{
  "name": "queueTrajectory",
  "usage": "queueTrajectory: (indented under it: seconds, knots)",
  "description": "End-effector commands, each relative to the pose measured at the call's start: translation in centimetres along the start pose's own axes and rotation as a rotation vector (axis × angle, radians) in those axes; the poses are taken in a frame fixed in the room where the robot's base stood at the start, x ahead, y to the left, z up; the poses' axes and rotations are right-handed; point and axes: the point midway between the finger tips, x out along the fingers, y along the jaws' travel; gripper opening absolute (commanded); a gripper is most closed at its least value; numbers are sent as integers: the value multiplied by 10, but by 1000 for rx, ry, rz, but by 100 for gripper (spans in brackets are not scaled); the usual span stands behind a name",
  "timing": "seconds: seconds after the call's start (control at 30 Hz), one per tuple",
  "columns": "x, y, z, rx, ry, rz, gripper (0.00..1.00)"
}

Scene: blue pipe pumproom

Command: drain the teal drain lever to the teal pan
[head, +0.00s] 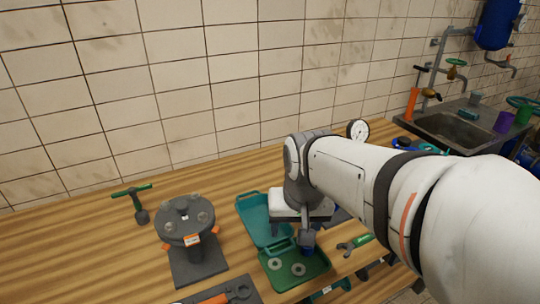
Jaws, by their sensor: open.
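My gripper (307,240) points down over the trays on the wooden bench. Its jaws are small here and partly hidden by its own body; I see nothing clearly held. A teal tray (250,204) lies under and left of my gripper, partly covered by it; I cannot tell whether it is the teal pan. A teal item (428,147) lies at the bench's right end, partly behind my arm, and a small teal item (468,115) is at the sink. I cannot make out a teal drain lever.
A green tray (318,280) holds washers below my gripper. A dark flanged fitting (185,222) and a green-handled T-tool (134,200) stand left. A gauge (357,131) is behind my arm. The sink (455,126), an orange lever (412,103) and pipes are at right. The bench's far left is clear.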

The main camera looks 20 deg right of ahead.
Motion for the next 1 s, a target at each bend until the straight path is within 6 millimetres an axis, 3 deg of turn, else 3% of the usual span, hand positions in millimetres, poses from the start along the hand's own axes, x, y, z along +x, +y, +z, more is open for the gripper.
queueTrajectory:
  seconds: [0.03, 0.17, 0.3, 0.5, 0.73, 1.0]
  knots:
    - [-3, 2, -23, 85, -21, 8, 67]
    - [-1, 8, -79, 341, -64, 33, 77]
    - [14, 20, -136, 615, -106, 67, 89]
    - [46, 42, -198, 946, -149, 121, 95]
    - [71, 57, -228, 1140, -168, 156, 95]
    - [102, 60, -224, 1165, -174, 164, 95]
